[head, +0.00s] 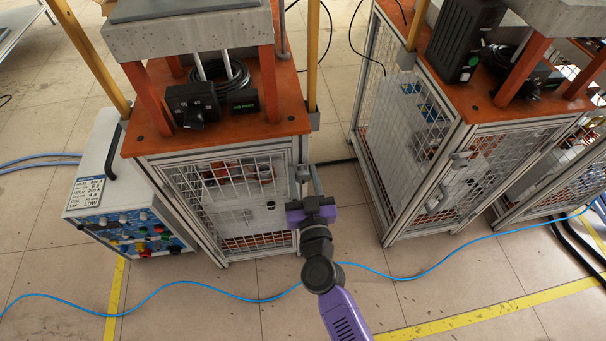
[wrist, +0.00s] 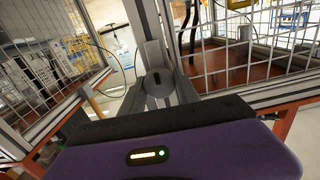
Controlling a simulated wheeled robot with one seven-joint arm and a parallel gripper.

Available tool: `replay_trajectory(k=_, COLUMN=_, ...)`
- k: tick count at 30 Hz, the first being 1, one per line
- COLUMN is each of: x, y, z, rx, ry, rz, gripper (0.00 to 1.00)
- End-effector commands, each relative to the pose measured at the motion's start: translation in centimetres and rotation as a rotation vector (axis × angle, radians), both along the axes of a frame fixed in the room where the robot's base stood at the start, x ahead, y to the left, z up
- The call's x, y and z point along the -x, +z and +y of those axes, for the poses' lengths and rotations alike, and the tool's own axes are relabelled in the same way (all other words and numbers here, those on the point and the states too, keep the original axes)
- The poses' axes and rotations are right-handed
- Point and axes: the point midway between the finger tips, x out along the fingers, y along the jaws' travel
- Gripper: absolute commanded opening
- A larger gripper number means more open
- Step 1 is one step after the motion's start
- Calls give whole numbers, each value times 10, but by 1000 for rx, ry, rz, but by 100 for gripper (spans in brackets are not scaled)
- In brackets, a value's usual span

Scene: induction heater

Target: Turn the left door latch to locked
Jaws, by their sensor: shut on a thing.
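The left cabinet (head: 225,200) has a wire-mesh door with a grey latch (head: 301,173) at its right edge post. My gripper (head: 309,176) reaches the latch from the front and is shut on it. The fingers hide part of the latch in the head view. In the wrist view, a round grey hub with a dark slot (wrist: 158,84) sits straight ahead, just beyond my dark gripper body, against the upright post. The exact turn angle of the latch is hard to tell.
A control box (head: 125,190) with knobs stands left of the cabinet. A second mesh cabinet (head: 440,170) stands to the right, across a floor gap. A blue cable (head: 420,272) runs over the tiles. An orange top (head: 225,125) carries a black dial unit (head: 193,103).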

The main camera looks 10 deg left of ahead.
Motion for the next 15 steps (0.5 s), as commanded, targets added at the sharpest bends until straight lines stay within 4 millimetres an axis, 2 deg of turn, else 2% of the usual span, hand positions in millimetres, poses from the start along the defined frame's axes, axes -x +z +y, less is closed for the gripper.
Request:
replay_trajectory(k=8, x=0, y=1, z=-1, rx=-147, ry=0, rz=42, gripper=0)
replay_trajectory(k=15, x=-1, y=0, z=-2, rx=-357, ry=-1, rz=103, gripper=0)
